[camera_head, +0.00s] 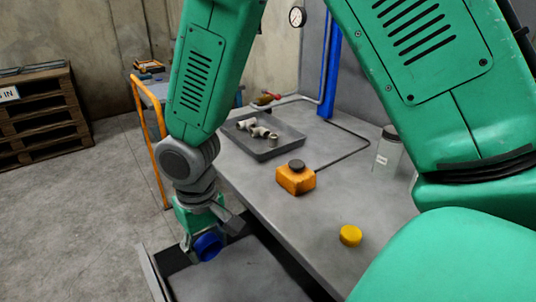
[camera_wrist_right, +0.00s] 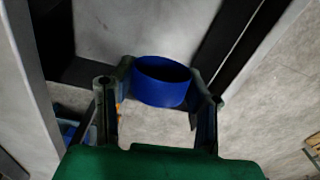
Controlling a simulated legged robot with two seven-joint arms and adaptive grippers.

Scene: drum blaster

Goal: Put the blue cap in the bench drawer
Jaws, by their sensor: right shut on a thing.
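The blue cap (camera_head: 208,246) is held in my right gripper (camera_head: 203,240), low at the left end of the bench. In the right wrist view the cap (camera_wrist_right: 161,82) sits between the two fingers of my right gripper (camera_wrist_right: 160,92), which touch its sides. The bench drawer (camera_head: 150,272) is pulled open at the bottom of the head view, with a dark gap and a grey surface inside its rim. The cap appears above the drawer; its exact height is unclear. My left gripper is not in view.
On the bench (camera_head: 330,215) are a yellow cap (camera_head: 350,235), an orange block with a dark knob (camera_head: 296,178), a grey tray (camera_head: 262,148) of pipe fittings and a clear jar (camera_head: 388,152). An orange-framed cart (camera_head: 150,120) stands left of the bench. Open floor lies to the left.

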